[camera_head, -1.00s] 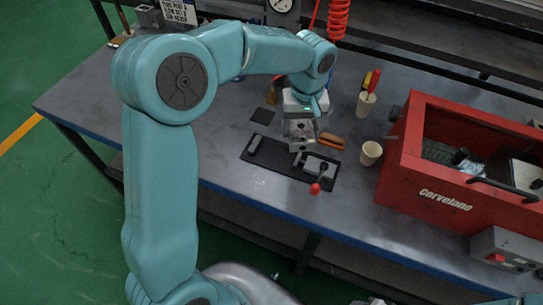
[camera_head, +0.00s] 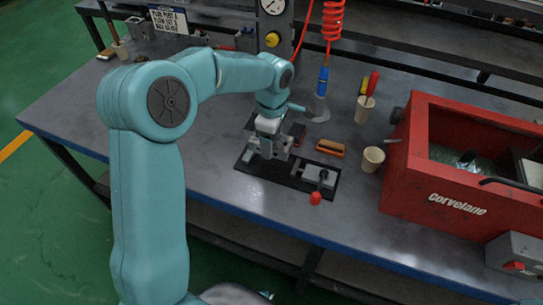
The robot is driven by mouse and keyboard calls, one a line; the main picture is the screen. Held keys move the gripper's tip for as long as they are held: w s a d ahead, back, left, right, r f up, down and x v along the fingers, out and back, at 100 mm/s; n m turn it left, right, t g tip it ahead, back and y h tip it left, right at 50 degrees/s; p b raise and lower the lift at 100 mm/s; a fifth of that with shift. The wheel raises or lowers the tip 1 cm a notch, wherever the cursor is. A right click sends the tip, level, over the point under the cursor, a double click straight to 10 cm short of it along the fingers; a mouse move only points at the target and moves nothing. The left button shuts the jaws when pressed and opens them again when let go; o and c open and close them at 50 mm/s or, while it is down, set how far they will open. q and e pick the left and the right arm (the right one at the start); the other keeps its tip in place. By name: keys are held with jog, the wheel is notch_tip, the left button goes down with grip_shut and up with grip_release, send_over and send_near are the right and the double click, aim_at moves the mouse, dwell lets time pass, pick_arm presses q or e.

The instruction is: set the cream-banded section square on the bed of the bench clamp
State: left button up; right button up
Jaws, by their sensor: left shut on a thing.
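My left gripper (camera_head: 268,133) is shut on a grey metal block (camera_head: 280,148), which I take to be the cream-banded section. The gripper partly covers it, and I cannot make out its band clearly. The bench clamp is a dark flat bed (camera_head: 255,165) with a grey jaw (camera_head: 318,175) and a red-knobbed handle (camera_head: 316,198) at its right end. The block is over the left-middle part of the bed, roughly upright. I cannot tell whether it touches the bed. The block and gripper hide the bed's left end in part. My right gripper is out of view.
An orange-brown brush (camera_head: 330,148) lies behind the clamp. A cream cup (camera_head: 372,159) stands right of it, beside the red Corvelane tank (camera_head: 440,195).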

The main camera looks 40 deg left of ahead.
aim_at(272, 164)
pick_arm(q)
notch_tip(272, 164, down, 2)
jog(key=shift+w+f, duration=0.1)
jog(key=shift+w, duration=0.05)
notch_tip(272, 164, down, 5)
jog(key=shift+r, duration=0.2)
jog(key=shift+f, duration=0.15)
jog(key=o, duration=1.4)
